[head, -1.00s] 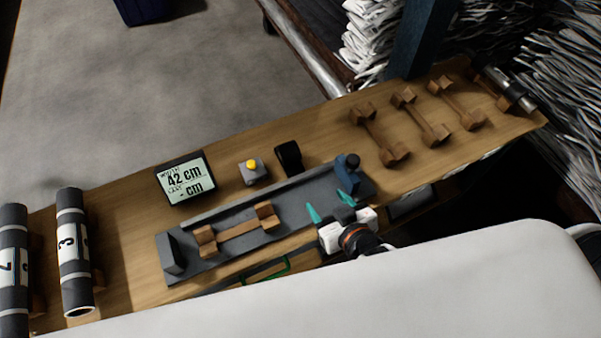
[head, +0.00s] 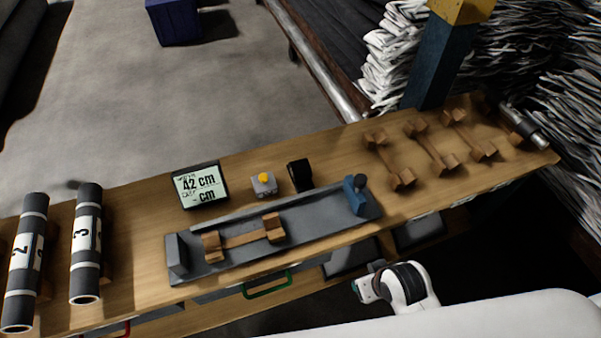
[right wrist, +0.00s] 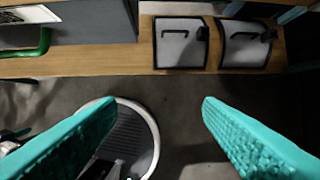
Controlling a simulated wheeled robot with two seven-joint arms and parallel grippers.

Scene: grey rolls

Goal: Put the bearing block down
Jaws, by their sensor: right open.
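No part is labelled as the bearing block. A black block (head: 300,175) stands on the wooden bench behind the grey fixture (head: 205,270); I cannot tell whether it is the bearing block. A blue upright piece (head: 355,195) with a dark knob stands at the fixture's right end. A wooden cradle (head: 243,238) sits in the fixture. My right gripper (right wrist: 158,100) is open and empty, its teal fingers wide apart in the right wrist view. In the head view its wrist is in front of and below the bench edge, its fingers hidden. My left gripper is not in view.
Numbered rolls (head: 86,243) lie at left, empty wooden cradles (head: 432,147) at right. Two grey bins (right wrist: 182,42) and a green handle (head: 267,285) are below the bench top.

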